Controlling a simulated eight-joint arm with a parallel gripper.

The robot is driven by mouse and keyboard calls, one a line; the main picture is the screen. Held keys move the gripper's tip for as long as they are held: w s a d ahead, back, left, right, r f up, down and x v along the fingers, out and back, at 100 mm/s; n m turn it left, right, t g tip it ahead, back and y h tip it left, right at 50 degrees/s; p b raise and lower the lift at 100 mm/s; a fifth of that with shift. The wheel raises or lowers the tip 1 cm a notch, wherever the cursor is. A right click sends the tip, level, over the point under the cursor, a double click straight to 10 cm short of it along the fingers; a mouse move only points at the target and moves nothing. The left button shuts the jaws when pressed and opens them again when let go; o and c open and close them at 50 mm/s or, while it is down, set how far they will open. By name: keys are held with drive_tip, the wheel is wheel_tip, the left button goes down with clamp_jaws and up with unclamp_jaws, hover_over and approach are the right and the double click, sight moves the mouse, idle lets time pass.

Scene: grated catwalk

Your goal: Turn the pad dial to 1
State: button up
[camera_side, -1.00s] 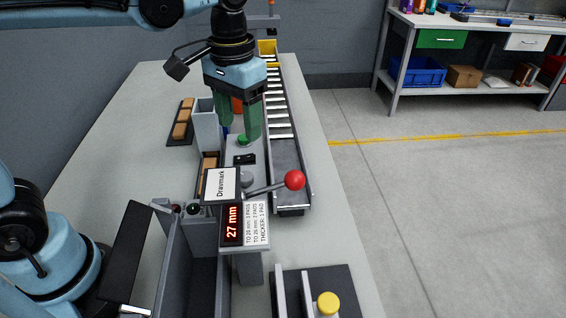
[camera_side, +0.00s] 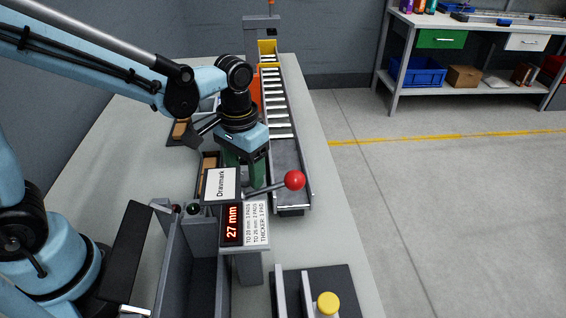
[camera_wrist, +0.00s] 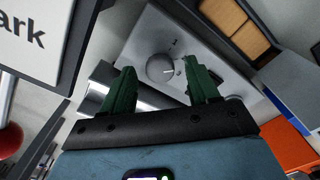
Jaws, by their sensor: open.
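The pad dial (camera_wrist: 160,67) is a round grey knob on a light grey panel (camera_wrist: 150,38) in the wrist view. In the side view my gripper (camera_side: 246,178) is low over the panel behind the Drawmark sign (camera_side: 221,184), and hides the dial. The display (camera_side: 232,224) reads 27 mm.
A lever with a red ball (camera_side: 294,180) sticks out right of the gripper, close by. A placard (camera_side: 256,223) lists pad counts by thickness, with "THICKER: 1 PAD". A roller conveyor (camera_side: 274,100) runs behind. A yellow button (camera_side: 327,303) stands at the front.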

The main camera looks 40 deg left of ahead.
drive_tip(key=shift+f, duration=0.2)
drive_tip(key=c, duration=1)
drive_tip(key=shift+c, duration=0.2)
drive_tip(key=shift+n, duration=0.4)
drive_tip(key=n, duration=0.3)
drive_tip(key=shift+n, duration=2.5)
